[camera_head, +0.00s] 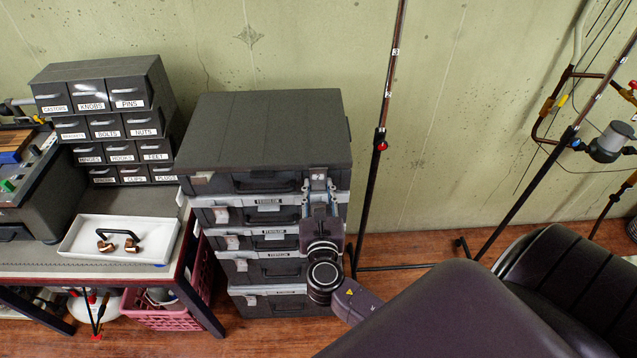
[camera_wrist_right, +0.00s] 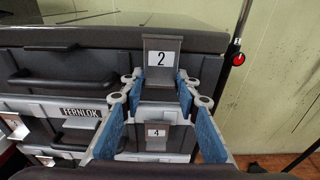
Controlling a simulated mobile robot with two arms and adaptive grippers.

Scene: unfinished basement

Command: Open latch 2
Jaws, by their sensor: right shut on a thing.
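Latch 2 (camera_wrist_right: 162,48) is a grey plate with a white label "2" on the front right of the top dark case (camera_head: 262,128). In the wrist view its plate stands upright, its upper end at the case's lid edge. My right gripper (camera_wrist_right: 158,82) is shut on the lower part of this latch, a blue-padded finger on each side. In the head view the right gripper (camera_head: 318,188) reaches the stack's front from below, and the latch is small and partly hidden there. My left gripper is not in view.
Latch 4 (camera_wrist_right: 156,130) is on the case below, seen between my fingers. A dark case handle (camera_wrist_right: 62,80) is left of the gripper. A thin stand pole (camera_head: 374,160) rises right of the stack. A bench with a white tray (camera_head: 85,250) stands left.

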